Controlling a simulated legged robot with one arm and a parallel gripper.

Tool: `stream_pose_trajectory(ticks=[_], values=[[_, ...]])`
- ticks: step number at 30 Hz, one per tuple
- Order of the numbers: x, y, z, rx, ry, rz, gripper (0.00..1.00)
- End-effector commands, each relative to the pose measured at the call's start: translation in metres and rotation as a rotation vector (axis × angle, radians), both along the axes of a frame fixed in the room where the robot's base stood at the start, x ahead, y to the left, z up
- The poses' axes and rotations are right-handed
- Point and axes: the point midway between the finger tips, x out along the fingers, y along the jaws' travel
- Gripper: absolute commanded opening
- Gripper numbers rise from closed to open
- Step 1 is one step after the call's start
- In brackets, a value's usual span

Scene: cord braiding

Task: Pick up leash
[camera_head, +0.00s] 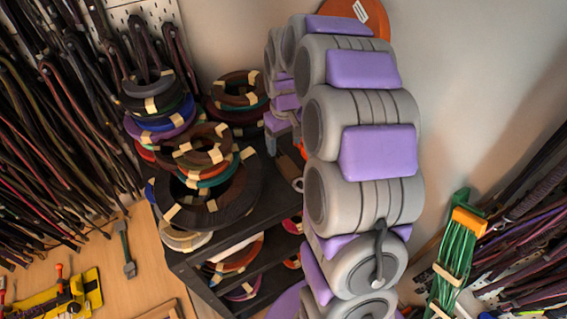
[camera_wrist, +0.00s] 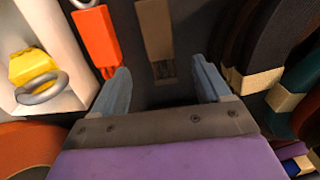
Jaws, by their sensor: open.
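In the wrist view my gripper (camera_wrist: 161,68) is open, with its two blue-grey fingers apart. A flat brown strap (camera_wrist: 155,30) comes down from the top edge, its frayed-looking end between and beyond the fingertips. It appears clear of both fingers. An orange strap (camera_wrist: 95,38) hangs just outside the left finger. Either strap may be the leash; I cannot tell which. A brown strip (camera_head: 290,167) lies on the dark shelf (camera_head: 262,198) beside my arm.
Taped cord coils (camera_head: 210,195) crowd the shelf left of my arm; coils (camera_wrist: 255,75) also stand close to the right finger. A yellow piece with a grey ring (camera_wrist: 38,75) lies on a white surface at left. A green cord bundle (camera_head: 455,255) is at far right.

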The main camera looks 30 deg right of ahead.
Motion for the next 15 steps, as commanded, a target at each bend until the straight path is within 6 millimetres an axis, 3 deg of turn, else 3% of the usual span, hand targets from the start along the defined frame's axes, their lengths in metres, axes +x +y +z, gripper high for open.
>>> stream_pose_trajectory(ticks=[3, 15], values=[[-0.001, 0.000, -0.016, 0.001, 0.004, 0.000, 0.76], [0.001, 0.001, -0.046, 0.001, 0.007, 0.000, 0.76]])
